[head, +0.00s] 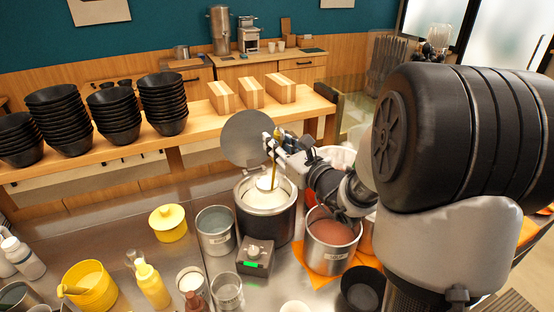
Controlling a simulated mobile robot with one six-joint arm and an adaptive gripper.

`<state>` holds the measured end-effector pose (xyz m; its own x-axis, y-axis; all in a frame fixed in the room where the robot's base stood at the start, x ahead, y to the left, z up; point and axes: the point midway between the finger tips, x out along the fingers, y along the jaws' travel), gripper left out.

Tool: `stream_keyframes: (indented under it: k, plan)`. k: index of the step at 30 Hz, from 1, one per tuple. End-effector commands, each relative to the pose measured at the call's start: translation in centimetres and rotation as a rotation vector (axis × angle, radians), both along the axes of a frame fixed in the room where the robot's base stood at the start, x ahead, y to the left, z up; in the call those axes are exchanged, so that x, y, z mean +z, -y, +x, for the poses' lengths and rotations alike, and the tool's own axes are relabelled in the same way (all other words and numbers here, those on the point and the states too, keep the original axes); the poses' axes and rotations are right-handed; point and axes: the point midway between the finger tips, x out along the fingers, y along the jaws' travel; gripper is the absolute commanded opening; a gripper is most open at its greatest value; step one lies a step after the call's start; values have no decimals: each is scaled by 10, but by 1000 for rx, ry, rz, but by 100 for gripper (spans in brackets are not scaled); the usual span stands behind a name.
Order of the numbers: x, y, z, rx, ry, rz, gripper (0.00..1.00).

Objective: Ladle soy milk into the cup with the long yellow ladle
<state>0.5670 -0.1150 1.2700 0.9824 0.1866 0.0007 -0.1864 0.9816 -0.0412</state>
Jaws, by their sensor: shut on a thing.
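My gripper (277,150) is shut on the upright handle of the long yellow ladle (274,168), above the large metal pot (265,225). The pot holds pale soy milk (254,198). The ladle's lower end reaches into the pot's mouth, where a white round shape shows near the surface. I cannot tell whether the ladle head is full. A clear cup (228,291) stands on the steel counter in front of the pot. A white round rim (295,308) shows at the bottom edge; I cannot tell which one is the task's cup.
The raised round lid (247,138) stands behind the pot. A control box (255,257) with a green light is in front. A metal pot (216,231) is close on the left, and a pot of reddish-brown food (332,238) on the right. Stacked black bowls (112,117) line the shelf.

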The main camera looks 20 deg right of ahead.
Motion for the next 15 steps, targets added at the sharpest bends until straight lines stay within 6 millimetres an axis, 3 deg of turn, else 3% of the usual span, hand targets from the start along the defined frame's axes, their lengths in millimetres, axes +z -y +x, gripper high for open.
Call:
stream_keyframes:
  k: [1,7,15]
  plan:
    - [17,0,0,1,6,-3,0]
    - [44,0,1,1,2,-1,0]
    - [23,0,27,2,-5,2,0]
